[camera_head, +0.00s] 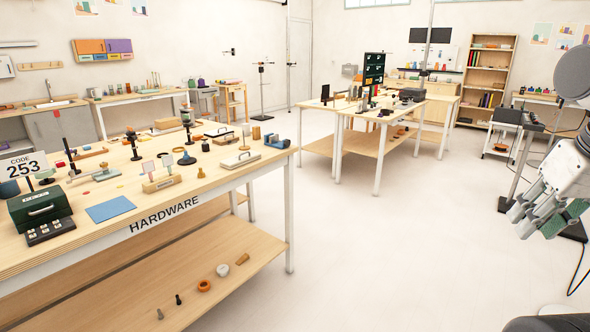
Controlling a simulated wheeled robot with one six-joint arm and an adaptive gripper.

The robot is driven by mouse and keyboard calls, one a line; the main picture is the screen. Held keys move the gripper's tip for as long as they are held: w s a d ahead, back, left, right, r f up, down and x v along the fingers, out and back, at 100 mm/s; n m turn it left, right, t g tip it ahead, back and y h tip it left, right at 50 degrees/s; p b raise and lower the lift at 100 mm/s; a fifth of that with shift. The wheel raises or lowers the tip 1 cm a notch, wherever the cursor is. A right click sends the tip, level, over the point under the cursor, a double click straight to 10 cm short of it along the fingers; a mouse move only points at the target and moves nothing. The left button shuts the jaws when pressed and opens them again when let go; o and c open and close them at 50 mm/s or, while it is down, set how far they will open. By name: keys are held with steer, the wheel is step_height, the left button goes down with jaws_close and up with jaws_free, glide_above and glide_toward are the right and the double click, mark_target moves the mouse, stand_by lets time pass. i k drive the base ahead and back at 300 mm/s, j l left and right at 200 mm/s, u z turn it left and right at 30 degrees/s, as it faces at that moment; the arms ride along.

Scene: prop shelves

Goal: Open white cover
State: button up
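A flat white cover with a dark handle (241,160) lies on the near wooden table, towards its right end. A second white cover with a handle (219,132) lies farther back on the same table. Both look closed and flat; what is under them is hidden. I cannot tell which one the task names. My gripper (543,214) is at the right edge of the view, over the floor and far from both covers.
Another table (345,114) stands behind. The floor (390,245) between is clear. A small cart (503,140) stands at right.

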mark_target(215, 132)
steer(key=i+l+u, duration=0.1)
steer(key=i, duration=1.2)
steer(key=i+u, duration=0.45)
steer(key=i+l+u, duration=0.2)
steer(key=i+u, duration=0.6)
steer(key=i+l+u, duration=0.2)
steer(key=i+u, duration=0.2)
steer(key=k, duration=0.05)
